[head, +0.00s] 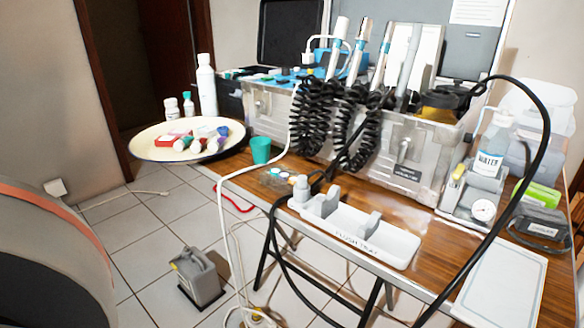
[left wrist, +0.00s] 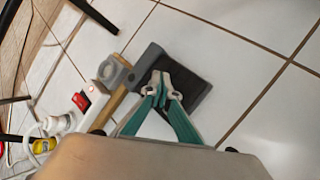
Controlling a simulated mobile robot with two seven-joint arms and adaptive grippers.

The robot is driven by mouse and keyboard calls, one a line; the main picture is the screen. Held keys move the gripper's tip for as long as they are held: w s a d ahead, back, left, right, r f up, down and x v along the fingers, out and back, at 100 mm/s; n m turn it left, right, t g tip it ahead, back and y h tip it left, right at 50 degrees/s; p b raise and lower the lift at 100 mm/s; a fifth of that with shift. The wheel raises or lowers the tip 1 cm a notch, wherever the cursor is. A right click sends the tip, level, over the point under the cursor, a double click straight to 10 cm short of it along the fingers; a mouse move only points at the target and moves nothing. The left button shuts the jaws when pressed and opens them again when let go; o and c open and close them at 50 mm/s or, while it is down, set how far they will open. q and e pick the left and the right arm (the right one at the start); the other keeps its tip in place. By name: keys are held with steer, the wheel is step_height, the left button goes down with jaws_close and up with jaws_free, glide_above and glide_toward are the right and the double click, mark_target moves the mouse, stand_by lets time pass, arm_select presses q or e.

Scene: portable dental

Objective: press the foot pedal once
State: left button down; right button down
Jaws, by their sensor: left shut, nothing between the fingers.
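The foot pedal (head: 200,277) stands on the tiled floor in the lower left of the head view, as a grey body over a dark base. In the left wrist view I take the dark plate (left wrist: 203,88) with a tan bar and a grey end piece at its left to be the pedal. My left gripper (left wrist: 162,80) is shut and empty, its teal fingers over the plate and hiding part of it. Contact cannot be told. I cannot make out the left gripper in the head view. My right gripper is not in view.
A wooden table (head: 410,240) with the dental unit stands at the right, its dark legs and hanging cables right of the pedal. A round tray (head: 150,152) with bottles is behind. A power strip (left wrist: 85,108) with a red switch lies beside the pedal.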

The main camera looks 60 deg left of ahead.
arm_select(q)
steer(key=shift+f, duration=0.1)
stand_by(0.3)
steer(key=shift+f, duration=0.3)
